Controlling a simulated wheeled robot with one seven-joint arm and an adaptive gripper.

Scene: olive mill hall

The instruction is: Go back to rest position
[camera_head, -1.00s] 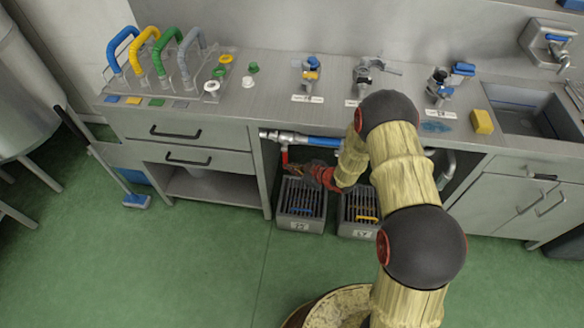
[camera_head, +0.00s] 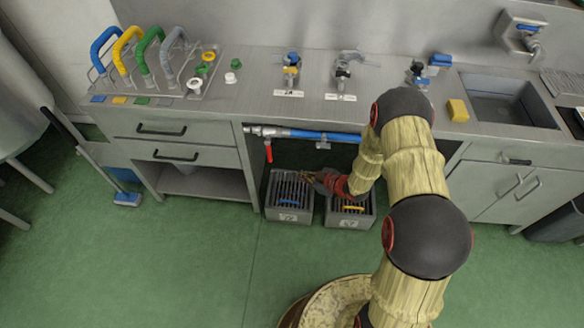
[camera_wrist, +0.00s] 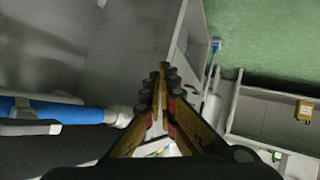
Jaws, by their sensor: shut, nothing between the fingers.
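My gripper (camera_head: 304,178) is shut and empty. In the head view it hangs in the open bay under the counter, above the two grated bins and right of the red valve handle (camera_head: 268,152), apart from it. The handle points down from the metal and blue pipe (camera_head: 315,136). In the wrist view my gripper's fingers (camera_wrist: 163,72) meet at their tips, with the blue pipe (camera_wrist: 65,112) to the left. My bent arm hides part of the bay's right side and the counter.
Grated bins (camera_head: 287,217) and (camera_head: 350,220) stand on the floor below my gripper. The counter (camera_head: 250,100) edge lies above it. Drawers (camera_head: 180,128) are left; a sink (camera_head: 505,100) is at right. A squeegee (camera_head: 127,198) leans at left. The green floor in front is clear.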

